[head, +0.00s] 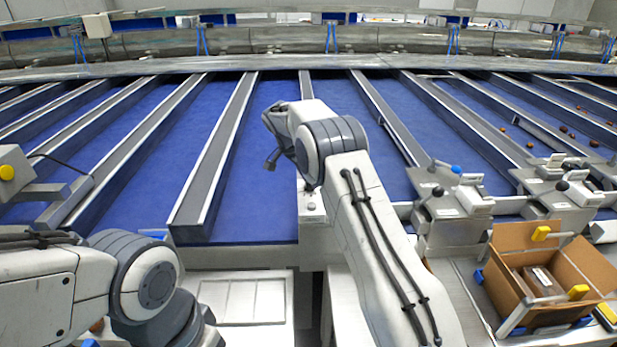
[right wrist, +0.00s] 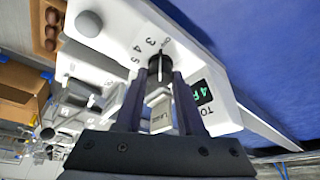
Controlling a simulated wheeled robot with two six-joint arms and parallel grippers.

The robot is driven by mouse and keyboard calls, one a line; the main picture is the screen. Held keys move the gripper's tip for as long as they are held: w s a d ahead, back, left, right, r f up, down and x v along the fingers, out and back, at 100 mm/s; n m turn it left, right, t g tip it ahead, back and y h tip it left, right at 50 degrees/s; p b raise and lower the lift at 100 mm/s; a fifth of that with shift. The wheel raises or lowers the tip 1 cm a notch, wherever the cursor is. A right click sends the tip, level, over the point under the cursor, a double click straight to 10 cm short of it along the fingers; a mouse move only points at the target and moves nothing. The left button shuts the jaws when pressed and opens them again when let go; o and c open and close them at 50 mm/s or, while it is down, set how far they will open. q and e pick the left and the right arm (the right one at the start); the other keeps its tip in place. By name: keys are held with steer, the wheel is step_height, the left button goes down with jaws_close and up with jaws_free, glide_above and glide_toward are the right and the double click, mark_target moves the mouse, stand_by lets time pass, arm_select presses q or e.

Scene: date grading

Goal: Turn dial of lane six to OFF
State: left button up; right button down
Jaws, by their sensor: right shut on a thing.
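The dial (right wrist: 159,65) is a small black knob on a white control box (right wrist: 205,55) in the right wrist view. The marks 3, 4, 5 and what looks like OFF stand around it. A small display (right wrist: 203,92) with green digits is beside it. My right gripper (right wrist: 160,78) is shut on the dial, with a dark finger on each side. The dial's exact pointing is too small to tell for sure. In the head view my right arm reaches over the middle lanes and the dial cannot be made out. My left arm is at the lower left, its gripper out of view.
Blue lanes with grey dividers (head: 222,150) run away from me. A control box with levers (head: 447,205) stands to the right of my right arm. An open cardboard box (head: 508,243) is at the lower right. Several dates lie on the far right lanes.

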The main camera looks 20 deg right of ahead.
mark_target(302, 189)
steer(key=shift+w+m+g+p, duration=0.1)
steer(key=shift+m+g+p, duration=0.7)
steer(key=shift+m+p, duration=0.9)
steer(key=shift+a, duration=0.1)
steer(key=c, duration=0.5)
jaws_free()
steer(key=b+v, duration=0.1)
steer(key=v, duration=0.3)
steer(key=shift+r, duration=0.2)
steer(key=shift+p+v, duration=1.85)
steer(key=shift+v, duration=1.2)
steer(key=shift+f, duration=0.1)
